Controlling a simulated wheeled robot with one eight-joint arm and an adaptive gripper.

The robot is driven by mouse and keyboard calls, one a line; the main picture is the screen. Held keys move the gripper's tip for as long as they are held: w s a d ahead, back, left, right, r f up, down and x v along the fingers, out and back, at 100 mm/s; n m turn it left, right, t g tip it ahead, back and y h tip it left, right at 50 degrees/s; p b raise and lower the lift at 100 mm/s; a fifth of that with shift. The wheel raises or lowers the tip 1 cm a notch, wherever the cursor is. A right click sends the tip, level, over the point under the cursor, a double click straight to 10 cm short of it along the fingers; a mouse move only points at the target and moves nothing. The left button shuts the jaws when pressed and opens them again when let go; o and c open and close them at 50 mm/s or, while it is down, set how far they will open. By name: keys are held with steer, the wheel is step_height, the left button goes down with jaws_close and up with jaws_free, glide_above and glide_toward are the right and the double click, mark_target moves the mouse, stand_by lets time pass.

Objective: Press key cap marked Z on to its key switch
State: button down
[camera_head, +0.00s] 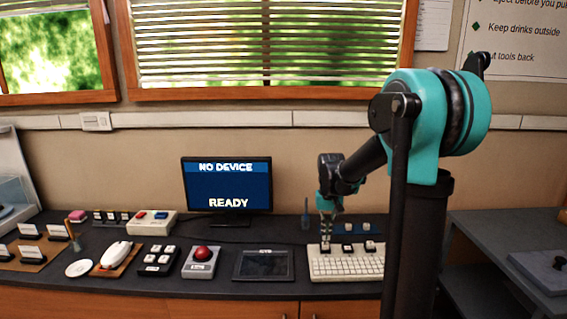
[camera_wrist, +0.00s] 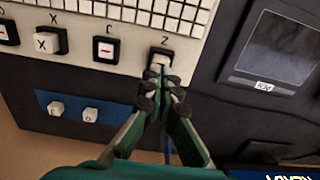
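My gripper (camera_wrist: 160,84) has its two fingertips together, with no clear gap between them. The fingertips are at the near edge of a white key cap (camera_wrist: 160,62) beside the printed letter Z on the light keyboard panel (camera_wrist: 130,62). The fingertips partly hide this cap and its black base; I cannot tell whether they touch it or how deep it sits. In the head view my gripper (camera_head: 326,236) points down at the left rear of the keyboard (camera_head: 345,268), over the leftmost black switch block (camera_head: 325,248).
A blue tray (camera_wrist: 70,111) holds two loose caps. A dark tablet (camera_head: 263,265) lies left of the keyboard. The monitor (camera_head: 228,186) reads NO DEVICE, READY.

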steer(key=shift+f, duration=1.2)
stand_by(1.0)
steer(key=shift+r, duration=3.5)
steer(key=s+d+f+t, duration=0.1)
steer(key=s+f, duration=0.3)
steer(key=s, duration=0.3)
steer(key=s+d+f+t, duration=0.1)
steer(key=s+d+f, duration=0.1)
steer(key=s+f, duration=0.2)
steer(key=s+d+f+t, duration=0.1)
steer(key=s+f+t, duration=0.1)
steer(key=s, duration=0.9)
steer(key=shift+d+f, duration=0.25)
steer(key=shift+f, duration=0.65)
steer(key=c, duration=2.3)
jaws_free()
